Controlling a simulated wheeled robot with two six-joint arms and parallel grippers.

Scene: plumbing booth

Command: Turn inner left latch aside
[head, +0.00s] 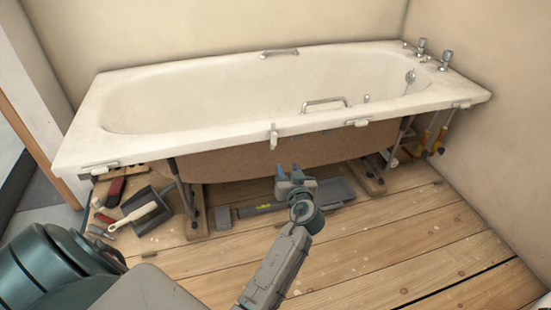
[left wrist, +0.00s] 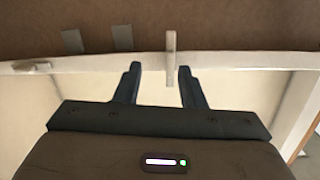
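The inner left latch (head: 273,136) is a small pale bar on the bathtub's front rim. It stands upright, crosswise to the rim. In the left wrist view the latch (left wrist: 170,58) appears between the lines of my two fingers, closer to the right one, with no visible contact. My left gripper (head: 289,173) is open and empty, below and slightly right of the latch in the head view. Its dark fingers (left wrist: 160,78) are spread apart in the left wrist view. My right gripper is not in view.
The bathtub (head: 200,133) has other latches lying along its rim, including one right of centre (head: 358,123). A brown panel (head: 240,160) shows under the rim. A dustpan (head: 150,208) and brush lie at left, a spirit level (head: 255,209) on the floor. The front floorboards are clear.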

